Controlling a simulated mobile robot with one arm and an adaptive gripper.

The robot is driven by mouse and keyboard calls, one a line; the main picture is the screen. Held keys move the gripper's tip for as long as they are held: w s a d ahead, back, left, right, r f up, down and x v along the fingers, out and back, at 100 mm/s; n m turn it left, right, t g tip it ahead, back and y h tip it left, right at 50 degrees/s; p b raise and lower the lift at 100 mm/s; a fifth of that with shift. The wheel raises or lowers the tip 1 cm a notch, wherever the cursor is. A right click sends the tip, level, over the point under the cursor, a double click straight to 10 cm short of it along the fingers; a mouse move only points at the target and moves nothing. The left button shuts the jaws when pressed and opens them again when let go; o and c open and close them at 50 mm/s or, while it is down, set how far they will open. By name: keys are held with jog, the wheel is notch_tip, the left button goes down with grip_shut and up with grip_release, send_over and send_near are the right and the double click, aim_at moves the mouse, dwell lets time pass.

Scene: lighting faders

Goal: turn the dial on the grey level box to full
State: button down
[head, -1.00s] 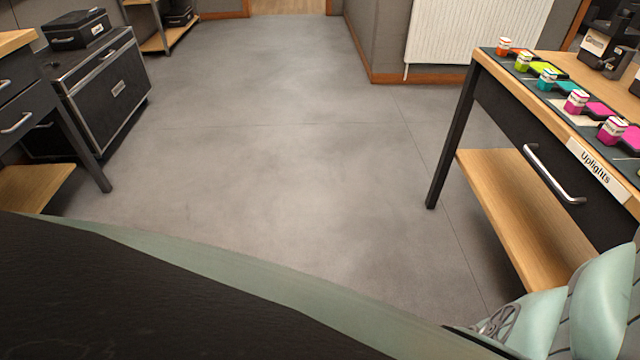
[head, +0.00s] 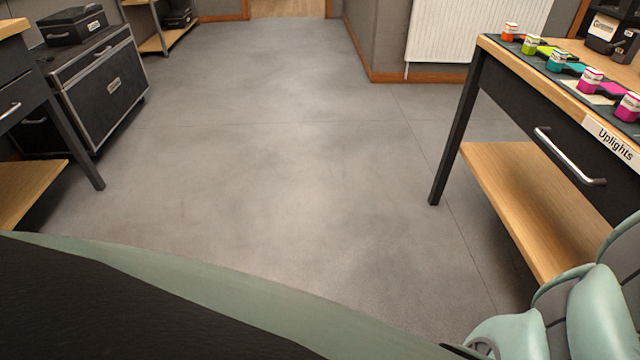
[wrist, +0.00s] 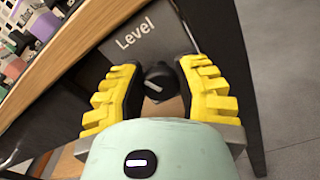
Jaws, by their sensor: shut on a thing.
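The grey level box (wrist: 112,52), marked "Level", is fixed to the front of a wooden-edged table in the wrist view. Its black dial (wrist: 160,80) has a short white pointer line at its lower left. My gripper (wrist: 159,72) has its two yellow ribbed fingers on either side of the dial and is shut on it. The finger contact is partly hidden by the fingers themselves. The box and dial do not show in the head view.
The table with the "Uplights" label (head: 614,144) stands at the right in the head view, with several coloured faders on top, a drawer handle (head: 568,160) and a lower wooden shelf (head: 530,205). A black case (head: 108,90) is at the left. The grey floor between (head: 270,150) is clear.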

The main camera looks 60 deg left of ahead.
jog(key=m, duration=0.3)
jog(key=m+p, duration=0.1)
jog(key=m, duration=0.3)
jog(key=shift+p, duration=0.35)
jog(key=m+p, duration=0.1)
jog(key=m, duration=0.2)
jog(key=shift+m+p, duration=0.4)
jog(key=m+p, duration=0.3)
jog(key=m, duration=0.1)
jog(key=m+p, duration=0.3)
jog(key=m, duration=0.1)
jog(key=m+p, duration=0.3)
jog(key=m, duration=0.2)
jog(key=shift+f+p, duration=0.15)
jog(key=shift+p, duration=0.25)
jog(key=m, duration=0.2)
jog(key=m+p, duration=0.1)
jog(key=m, duration=0.1)
jog(key=shift+a+f, duration=0.1)
jog(key=shift+f, duration=0.1)
jog(key=shift+m+p, duration=0.45)
jog(key=shift+m, duration=1.15)
